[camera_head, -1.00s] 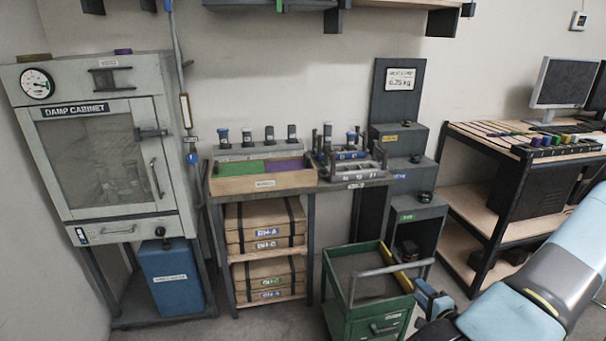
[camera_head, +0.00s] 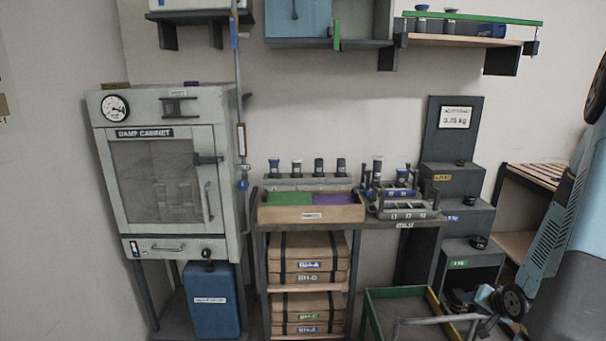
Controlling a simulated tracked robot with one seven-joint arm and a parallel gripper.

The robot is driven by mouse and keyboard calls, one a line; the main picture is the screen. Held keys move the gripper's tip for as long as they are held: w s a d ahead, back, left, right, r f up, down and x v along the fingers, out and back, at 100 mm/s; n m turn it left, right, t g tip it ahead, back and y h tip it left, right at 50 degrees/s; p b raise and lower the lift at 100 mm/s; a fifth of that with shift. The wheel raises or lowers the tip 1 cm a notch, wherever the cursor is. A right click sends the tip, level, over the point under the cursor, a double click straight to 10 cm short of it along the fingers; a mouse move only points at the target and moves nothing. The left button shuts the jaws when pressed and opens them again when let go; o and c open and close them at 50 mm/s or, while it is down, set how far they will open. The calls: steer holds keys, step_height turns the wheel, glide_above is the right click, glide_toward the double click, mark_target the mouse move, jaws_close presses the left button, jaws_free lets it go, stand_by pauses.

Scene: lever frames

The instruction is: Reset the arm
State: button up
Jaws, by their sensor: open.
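My light-blue arm fills the right edge in the head view, rising steeply from the bottom edge to a dark joint at upper right. A smaller blue and black part of it shows at lower right, in front of the dark stepped stand (camera_head: 465,222). I cannot make out my gripper's fingers anywhere in this view. I see nothing held.
A damp cabinet (camera_head: 165,180) stands at left above a blue container (camera_head: 212,300). A bench (camera_head: 385,224) holds a wooden tray (camera_head: 310,213) and a grey rack (camera_head: 408,209). A green trolley (camera_head: 372,318) is low in front. Wall shelves (camera_head: 460,40) hang above.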

steer(key=a+r+n+g+h, duration=0.1)
steer(key=a+r, duration=0.2)
steer(key=r, duration=0.4)
steer(key=s+a+r+n+h, duration=0.1)
steer(key=a+r+n, duration=0.15)
steer(key=r, duration=0.55)
steer(key=a+r+n+g+h, duration=0.1)
steer(key=a+r, duration=0.3)
steer(key=r, duration=0.3)
steer(key=s+a+r+n+y, duration=0.1)
steer(key=s+a+r, duration=0.5)
steer(key=s+a, duration=0.1)
steer(key=s+a+r+n+g+y, duration=0.1)
steer(key=s+a+r+n+y, duration=0.1)
steer(key=s+a+r, duration=0.5)
steer(key=s+a, duration=0.1)
steer(key=s, duration=0.2)
steer(key=shift+s+r, duration=0.2)
steer(key=shift+s, duration=0.1)
